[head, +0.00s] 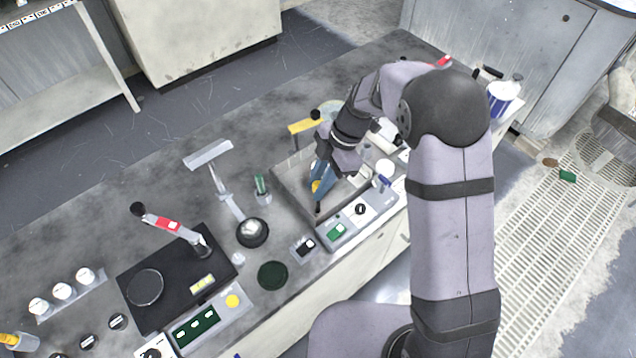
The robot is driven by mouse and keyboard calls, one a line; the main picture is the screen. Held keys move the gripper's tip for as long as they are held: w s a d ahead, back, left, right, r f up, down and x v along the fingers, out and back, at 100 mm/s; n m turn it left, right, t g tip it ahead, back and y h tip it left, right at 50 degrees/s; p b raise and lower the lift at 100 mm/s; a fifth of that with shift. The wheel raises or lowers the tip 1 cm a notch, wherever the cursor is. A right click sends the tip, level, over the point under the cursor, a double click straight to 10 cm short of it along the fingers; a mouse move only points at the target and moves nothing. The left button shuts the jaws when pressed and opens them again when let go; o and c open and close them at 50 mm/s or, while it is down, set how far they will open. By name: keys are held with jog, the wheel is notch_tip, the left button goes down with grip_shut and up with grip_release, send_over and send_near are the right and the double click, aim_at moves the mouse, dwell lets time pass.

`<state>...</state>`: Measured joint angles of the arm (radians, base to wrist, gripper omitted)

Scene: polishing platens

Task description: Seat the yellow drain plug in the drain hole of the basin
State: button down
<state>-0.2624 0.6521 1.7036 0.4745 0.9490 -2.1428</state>
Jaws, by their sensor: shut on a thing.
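Most of the plug is hidden by the fingers. I cannot tell its height above the basin floor. The drain hole cannot be made out; the gripper and arm cover part of the basin.
A yellow-topped fixture (302,126) stands at the basin's back edge. A control panel (360,210) lies along its front. A green bottle (262,188) and a dark round dish (252,232) stand to the left. A black polishing unit (150,262) is farther left.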

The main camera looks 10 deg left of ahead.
jog(key=shift+f+b, duration=1.1)
jog(key=shift+f, duration=0.2)
jog(key=c, duration=1.5)
grip_release()
jog(key=shift+r, duration=0.15)
jog(key=shift+b+v, duration=0.75)
jog(key=shift+v, duration=2.85)
